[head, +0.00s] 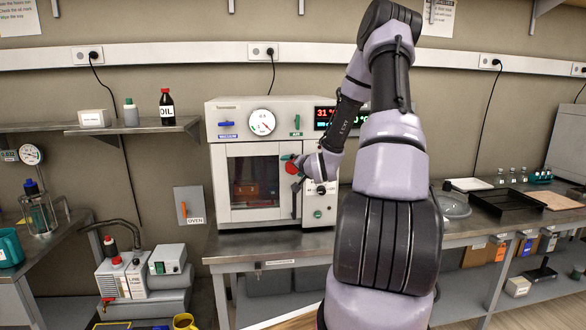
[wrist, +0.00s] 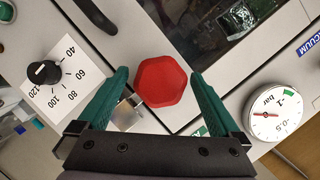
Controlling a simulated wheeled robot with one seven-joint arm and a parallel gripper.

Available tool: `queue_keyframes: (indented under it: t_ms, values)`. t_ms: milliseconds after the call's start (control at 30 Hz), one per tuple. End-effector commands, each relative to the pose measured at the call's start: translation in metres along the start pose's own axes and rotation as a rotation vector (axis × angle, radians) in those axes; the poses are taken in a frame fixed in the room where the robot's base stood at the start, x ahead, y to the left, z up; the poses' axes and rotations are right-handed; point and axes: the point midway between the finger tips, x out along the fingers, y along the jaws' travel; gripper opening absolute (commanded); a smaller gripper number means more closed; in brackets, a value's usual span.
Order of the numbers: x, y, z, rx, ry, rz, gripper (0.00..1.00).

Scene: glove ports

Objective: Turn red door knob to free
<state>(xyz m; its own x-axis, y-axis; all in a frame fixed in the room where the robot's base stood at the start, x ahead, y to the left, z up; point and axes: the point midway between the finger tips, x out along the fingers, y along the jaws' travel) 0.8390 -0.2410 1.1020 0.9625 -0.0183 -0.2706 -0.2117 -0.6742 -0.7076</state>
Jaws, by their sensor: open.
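The red door knob (wrist: 162,81) is a faceted red knob on the front of the white vacuum oven (head: 252,211). In the wrist view it lies between the two green fingers of my gripper (wrist: 158,90), with a gap on each side. My gripper is open and does not visibly touch the knob. In the head view the red knob (head: 291,168) shows at the right edge of the oven door, with my gripper (head: 296,162) right at it. My arm hides part of the oven's right side.
A black dial (wrist: 43,72) marked 40 to 120 and a round pressure gauge (wrist: 273,112) sit on the oven front near the knob. A blue vacuum handle (head: 227,123) is at the oven's upper left. A shelf with an oil bottle (head: 166,107) stands left of the oven.

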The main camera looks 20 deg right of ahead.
Motion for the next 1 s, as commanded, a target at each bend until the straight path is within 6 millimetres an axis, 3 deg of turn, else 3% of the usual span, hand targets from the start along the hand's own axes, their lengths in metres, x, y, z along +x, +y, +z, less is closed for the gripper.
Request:
queue_keyframes:
  t_ms: [300, 367, 567, 600, 1000]
  values:
    - [0.0034, -0.0001, 0.0, -0.001, 0.0, 0.0, 1.0]
    - [0.0034, -0.0001, 0.0001, -0.001, 0.0, 0.0, 0.81]
    - [0.0032, 0.0, 0.0, -0.001, 0.0, 0.0, 0.04]
    - [0.0032, 0.0, 0.0, -0.001, 0.0, 0.0, 0.0]
    - [0.0111, -0.0029, -0.0008, -0.057, 0.0, 0.02, 0.0]
